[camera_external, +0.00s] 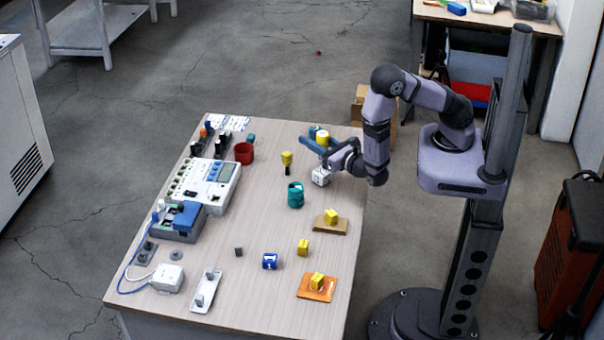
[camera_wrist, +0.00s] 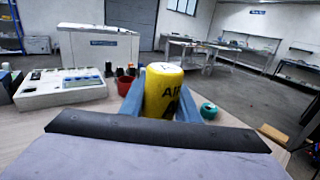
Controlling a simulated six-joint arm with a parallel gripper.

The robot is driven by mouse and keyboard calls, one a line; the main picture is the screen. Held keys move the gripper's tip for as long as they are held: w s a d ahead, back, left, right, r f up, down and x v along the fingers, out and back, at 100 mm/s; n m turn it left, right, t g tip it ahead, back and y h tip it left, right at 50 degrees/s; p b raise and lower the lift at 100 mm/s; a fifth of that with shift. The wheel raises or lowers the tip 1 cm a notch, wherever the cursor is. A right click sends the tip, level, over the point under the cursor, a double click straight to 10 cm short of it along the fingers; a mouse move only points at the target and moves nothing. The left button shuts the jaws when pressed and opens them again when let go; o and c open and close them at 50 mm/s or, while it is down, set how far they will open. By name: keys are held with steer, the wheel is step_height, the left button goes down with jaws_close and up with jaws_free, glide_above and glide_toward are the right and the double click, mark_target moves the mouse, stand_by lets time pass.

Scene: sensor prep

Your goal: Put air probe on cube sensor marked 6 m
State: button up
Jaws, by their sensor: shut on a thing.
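My gripper (camera_external: 318,147) is shut on the air probe (camera_external: 322,138), a yellow cylinder. In the wrist view the air probe (camera_wrist: 163,92) stands between my blue fingers, with dark letters reading "AI" and part of another letter. A white cube (camera_external: 321,177) shows just below my gripper in the external view; whether the probe's lower end touches it is hidden. The marks on the cubes are too small to read, so I cannot tell which is 6 m.
A yellow-and-black probe (camera_external: 287,158) and a teal cylinder (camera_external: 295,196) stand left of my gripper. Yellow cubes stand on a brown plate (camera_external: 322,227), on an orange plate (camera_external: 308,291) and on the table. A red cup (camera_external: 244,153) and a white device (camera_external: 208,184) are farther left.

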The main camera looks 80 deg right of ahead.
steer(key=shift+f, duration=2.05)
steer(key=shift+f, duration=0.2)
steer(key=o, duration=1.1)
steer(key=shift+r, duration=0.2)
